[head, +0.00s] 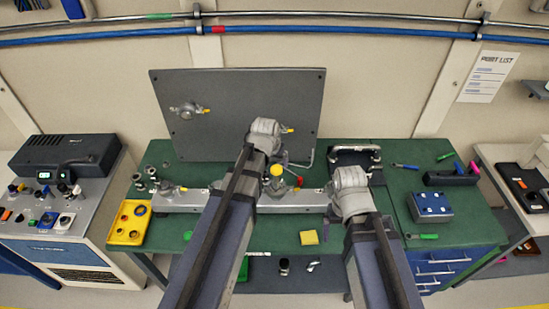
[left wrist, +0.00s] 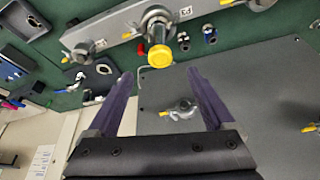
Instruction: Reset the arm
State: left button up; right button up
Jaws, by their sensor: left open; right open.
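My left gripper (head: 266,130) is over the middle of the green bench in the head view, its fingers hidden there. In the left wrist view the left gripper (left wrist: 158,74) is open and empty. A round yellow knob (left wrist: 160,57) shows between its fingertips, on a fitting of the grey rail; whether it touches is not clear. The knob also shows in the head view (head: 277,170). My right gripper (head: 350,180) is over the bench's right part, just in front of a black tray (head: 355,151); its fingers are hidden. Nothing is seen held.
A grey panel (head: 210,85) with a yellow-tipped fitting (head: 187,109) stands behind the bench. A yellow tray (head: 130,221), yellow block (head: 309,238), blue box (head: 430,207) and tools lie around the grey rail (head: 178,199). A control console (head: 75,218) stands left; the front bench is partly clear.

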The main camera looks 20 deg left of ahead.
aim_at(276, 169)
dwell(0.5)
pick_arm(q)
jog(key=b+x, duration=0.7)
jog(key=shift+w+f, duration=0.15)
jog(key=shift+f, duration=0.25)
jog(key=shift+r, duration=0.3)
jog(key=shift+f, duration=0.1)
